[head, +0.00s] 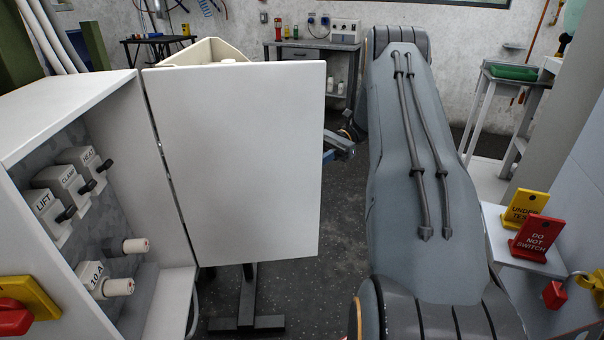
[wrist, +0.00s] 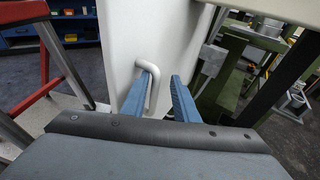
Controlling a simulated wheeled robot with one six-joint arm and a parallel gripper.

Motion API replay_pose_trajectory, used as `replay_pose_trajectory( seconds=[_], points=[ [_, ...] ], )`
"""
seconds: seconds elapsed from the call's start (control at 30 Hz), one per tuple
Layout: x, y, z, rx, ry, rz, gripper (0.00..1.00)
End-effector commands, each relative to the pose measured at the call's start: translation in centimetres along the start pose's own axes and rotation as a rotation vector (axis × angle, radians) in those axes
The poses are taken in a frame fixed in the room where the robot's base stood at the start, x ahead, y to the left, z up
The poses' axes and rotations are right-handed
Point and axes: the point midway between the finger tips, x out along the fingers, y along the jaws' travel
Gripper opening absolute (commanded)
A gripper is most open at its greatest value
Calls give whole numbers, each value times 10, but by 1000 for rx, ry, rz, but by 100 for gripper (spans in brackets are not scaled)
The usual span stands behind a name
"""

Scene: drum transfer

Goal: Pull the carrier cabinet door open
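The carrier cabinet (head: 75,95) stands at the left in the head view, its inside exposed. Its white door (head: 240,160) is swung wide open on the hinge side at the cabinet's right edge. In the wrist view the door face (wrist: 125,40) carries a white bar handle (wrist: 154,95). My gripper (wrist: 161,76) is open, its two blue fingers at the handle. The left finger overlaps the handle loop and the right finger is apart from the bar. Whether the left finger touches it I cannot tell. In the head view the door hides most of my gripper.
Inside the cabinet are labelled switches (head: 68,188) and pale fuses (head: 118,287). A red and yellow switch (head: 20,310) is at lower left. Warning signs (head: 530,238) stand on a right shelf (head: 495,235). A workbench (head: 310,47) is at the back. Dark floor shows right of the door.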

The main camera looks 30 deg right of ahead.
Motion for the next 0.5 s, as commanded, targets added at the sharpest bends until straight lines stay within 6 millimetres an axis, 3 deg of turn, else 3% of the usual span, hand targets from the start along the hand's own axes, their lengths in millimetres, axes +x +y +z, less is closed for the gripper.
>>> replay_pose_trajectory(
  seconds=[0.5],
  points=[
    [-8,-9,4,-6,-6,5,29]
  ],
)
